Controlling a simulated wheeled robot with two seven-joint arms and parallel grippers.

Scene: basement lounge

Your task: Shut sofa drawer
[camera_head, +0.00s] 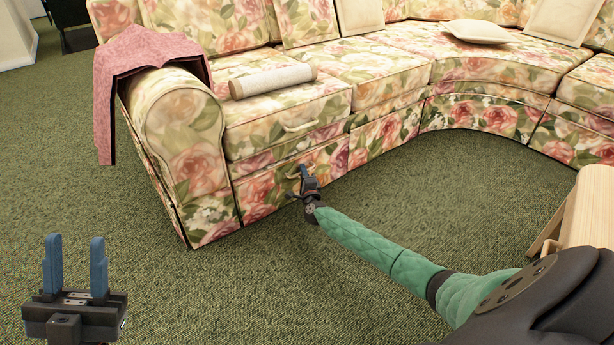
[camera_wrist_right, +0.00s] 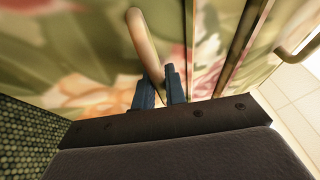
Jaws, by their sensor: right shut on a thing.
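The floral sofa (camera_head: 385,75) has a lower drawer front (camera_head: 258,192) at its left end, beside the armrest. The front looks close to flush with the sofa base, and I cannot tell whether a small gap is left. My right gripper (camera_head: 304,180) is at this front. In the right wrist view, its blue fingers (camera_wrist_right: 160,92) are shut on the pale curved drawer handle (camera_wrist_right: 143,40), which rises from between them. My left gripper (camera_head: 75,268) is open and empty above the carpet, well away from the sofa.
A rolled cushion (camera_head: 272,81) lies on the seat, and a pink cloth (camera_head: 140,65) hangs over the armrest. A wooden piece of furniture (camera_head: 585,215) stands at the right. The green carpet (camera_head: 215,290) before the sofa is clear.

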